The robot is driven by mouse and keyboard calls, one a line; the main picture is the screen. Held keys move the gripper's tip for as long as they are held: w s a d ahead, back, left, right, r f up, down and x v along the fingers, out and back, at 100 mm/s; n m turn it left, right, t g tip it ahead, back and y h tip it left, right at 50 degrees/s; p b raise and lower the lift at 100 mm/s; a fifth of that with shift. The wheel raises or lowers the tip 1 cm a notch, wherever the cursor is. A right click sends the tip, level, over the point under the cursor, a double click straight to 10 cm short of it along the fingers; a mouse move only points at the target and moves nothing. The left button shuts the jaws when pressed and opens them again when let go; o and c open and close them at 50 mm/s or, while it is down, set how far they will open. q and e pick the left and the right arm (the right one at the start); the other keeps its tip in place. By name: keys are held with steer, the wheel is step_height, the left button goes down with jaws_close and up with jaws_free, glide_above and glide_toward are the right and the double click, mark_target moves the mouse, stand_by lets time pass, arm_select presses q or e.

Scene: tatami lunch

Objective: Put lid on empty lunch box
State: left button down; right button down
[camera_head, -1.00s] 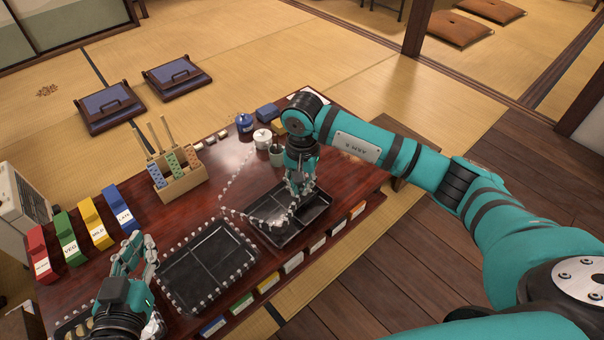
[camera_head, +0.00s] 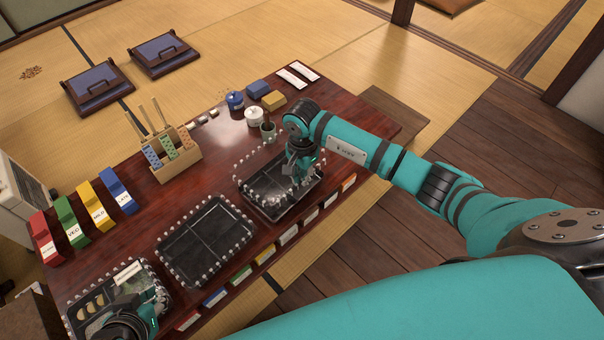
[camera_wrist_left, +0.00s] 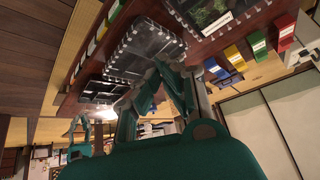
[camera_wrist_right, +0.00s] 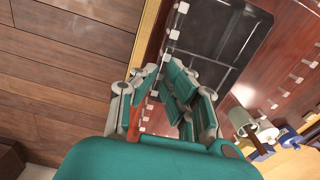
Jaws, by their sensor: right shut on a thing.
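The clear lid (camera_head: 243,163), marked by a row of pale studs along its edge, is over the empty black lunch box (camera_head: 283,207) at the right of the row. My right gripper (camera_head: 303,178) is shut on the lid's edge, above the box. I cannot tell whether the lid touches the rim all round. In the right wrist view the gripper (camera_wrist_right: 160,90) is beside the dark divided box (camera_wrist_right: 212,35). My left gripper (camera_head: 145,312) is low at the left, over the front of the filled box; its fingers also show in the left wrist view (camera_wrist_left: 167,72), opening unclear.
An empty studded box (camera_head: 205,240) stands in the middle and a filled, labelled box (camera_head: 82,299) at the left. A wooden holder with brushes (camera_head: 173,158), small pots (camera_head: 254,117) and coloured blocks (camera_head: 118,190) stand behind.

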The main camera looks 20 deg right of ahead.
steer(key=shift+f+b, duration=0.3)
steer(key=shift+f, duration=0.2)
steer(key=shift+f+b, duration=0.4)
steer(key=shift+f, duration=0.15)
steer(key=shift+f+b, duration=0.35)
steer(key=shift+f, duration=0.1)
steer(key=shift+f+b, duration=0.4)
steer(key=shift+f, duration=0.1)
steer(key=shift+f+b, duration=0.35)
steer(key=shift+f, duration=0.1)
steer(key=shift+f+b, duration=0.3)
steer(key=shift+f, duration=0.05)
arm_select(q)
steer(key=w+d+r+t+h, duration=0.1)
steer(key=w+d+r+t, duration=0.1)
steer(key=w+r+t, duration=0.3)
steer(key=w+d+r+t+h, duration=0.2)
steer(key=w+r+t, duration=0.3)
steer(key=r, duration=0.5)
steer(key=shift+w+d+m+t+h, duration=0.2)
steer(key=shift+d+m+t+h, duration=0.1)
steer(key=shift+d+t, duration=0.35)
steer(key=shift+a+r, duration=0.1)
steer(key=shift+r, duration=0.1)
steer(key=shift+s+r+t+b, duration=0.15)
steer(key=shift+r+t+b, duration=0.25)
steer(key=shift+r+t, duration=0.75)
arm_select(e)
steer(key=shift+f, duration=0.35)
